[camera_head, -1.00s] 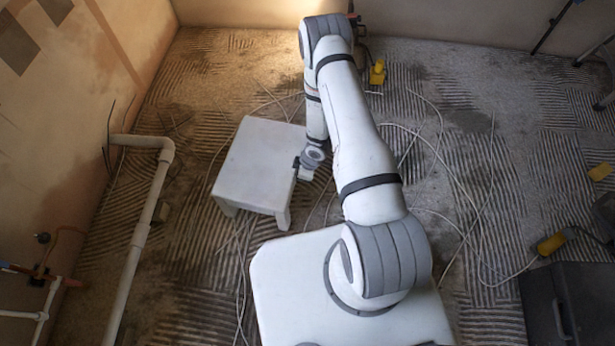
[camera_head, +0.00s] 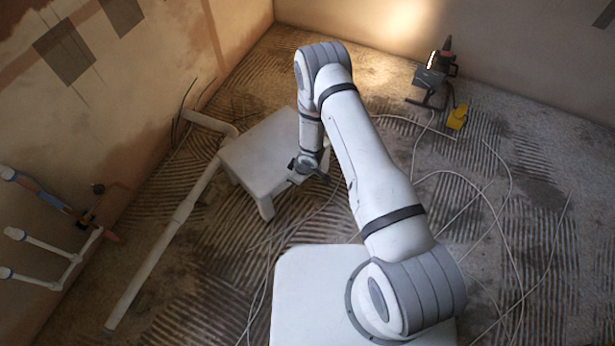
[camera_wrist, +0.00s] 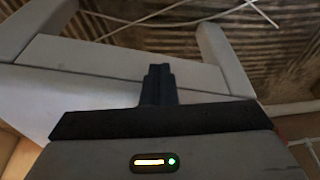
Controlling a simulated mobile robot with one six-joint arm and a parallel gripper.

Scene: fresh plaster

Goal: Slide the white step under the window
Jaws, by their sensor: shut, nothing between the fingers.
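The white step (camera_head: 258,148) stands upright on its legs on the ridged floor, close by the left wall's white pipe. In the head view its left edge meets the pipe's line; I cannot tell if they touch. My gripper (camera_head: 300,168) is at the step's right side, low by its edge. In the wrist view my gripper (camera_wrist: 158,78) is shut and empty, its dark fingertips in front of the step's side panel (camera_wrist: 110,58), with a leg on either side. Whether the fingertips touch the panel is unclear. No window shows in any view.
The white pipe (camera_head: 165,245) runs along the left wall, with smaller pipes (camera_head: 65,270) near it. Thin cables (camera_head: 470,178) trail across the floor at right.

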